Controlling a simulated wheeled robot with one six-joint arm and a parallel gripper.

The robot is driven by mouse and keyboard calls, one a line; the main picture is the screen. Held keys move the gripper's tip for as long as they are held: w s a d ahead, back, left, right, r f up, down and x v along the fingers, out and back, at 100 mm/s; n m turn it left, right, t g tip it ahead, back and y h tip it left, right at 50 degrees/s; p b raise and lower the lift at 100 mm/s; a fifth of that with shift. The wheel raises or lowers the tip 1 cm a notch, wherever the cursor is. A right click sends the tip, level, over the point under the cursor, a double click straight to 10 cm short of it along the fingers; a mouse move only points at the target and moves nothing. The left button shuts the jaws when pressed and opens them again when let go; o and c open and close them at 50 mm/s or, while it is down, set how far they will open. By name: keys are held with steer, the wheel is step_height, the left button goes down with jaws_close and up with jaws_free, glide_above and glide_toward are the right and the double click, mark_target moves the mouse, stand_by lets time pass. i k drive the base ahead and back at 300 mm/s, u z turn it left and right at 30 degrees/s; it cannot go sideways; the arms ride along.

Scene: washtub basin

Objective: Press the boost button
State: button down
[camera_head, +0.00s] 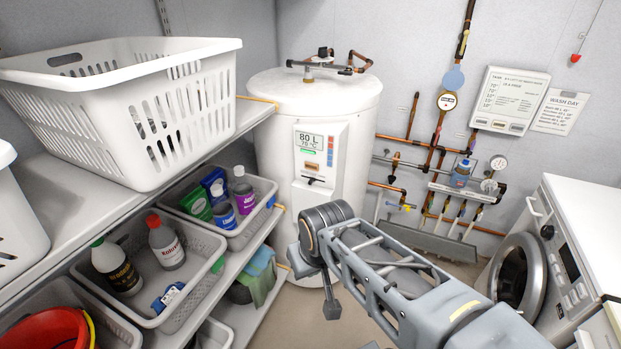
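The white water heater tank (272,140) stands against the back wall. Its front panel (338,140) carries a display (309,141) reading 80 L and 70 °C, with a green mark below it. A small orange-brown piece (312,166) sits under the display, and a dark knob or lever (314,181) is lower down. I cannot read which of these is the boost button. My arm reaches in from the lower right. What looks like my gripper (331,309) hangs below the dark joint, in front of the tank's lower part and apart from the panel. Its fingers are not clear.
A shelf at the left holds a white laundry basket (150,112); grey bins (200,262) with bottles are below it. Copper pipes and valves (437,150) cover the wall to the right. A washing machine (575,240) stands at the right. Some floor shows between.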

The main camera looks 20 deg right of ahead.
mark_target(308, 166)
steer(key=k, duration=0.2)
steer(key=z, duration=0.45)
steer(key=i, duration=0.6)
steer(key=u, duration=1.4)
